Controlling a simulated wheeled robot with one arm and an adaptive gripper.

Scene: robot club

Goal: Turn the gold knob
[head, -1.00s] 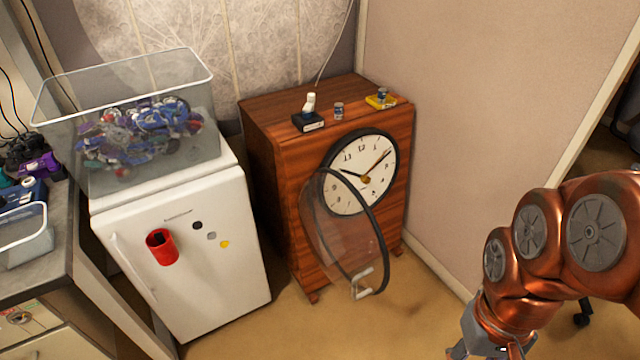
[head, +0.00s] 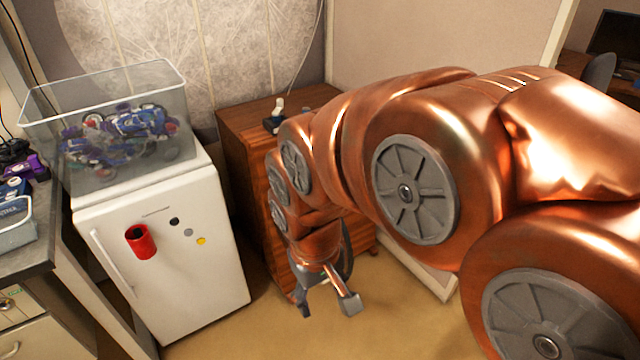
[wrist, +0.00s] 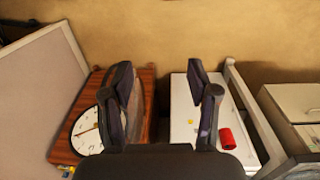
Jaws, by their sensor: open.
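The wooden clock cabinet (head: 245,140) stands against the back wall, and my arm covers most of its front in the head view. The white clock face (wrist: 86,136) shows at the left in the wrist view, partly behind one finger. The open round glass cover's dark rim (head: 347,250) shows behind my wrist in the head view. My gripper (head: 326,301) is open and empty, low in front of the cabinet. In the wrist view its fingers (wrist: 160,75) are spread apart over the floor.
A white mini fridge (head: 170,260) with a red cup (head: 140,242) on its door stands left of the cabinet, carrying a clear bin (head: 180,85) of parts. A grey desk (head: 50,235) is at far left. Floor (head: 230,325) in front is clear.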

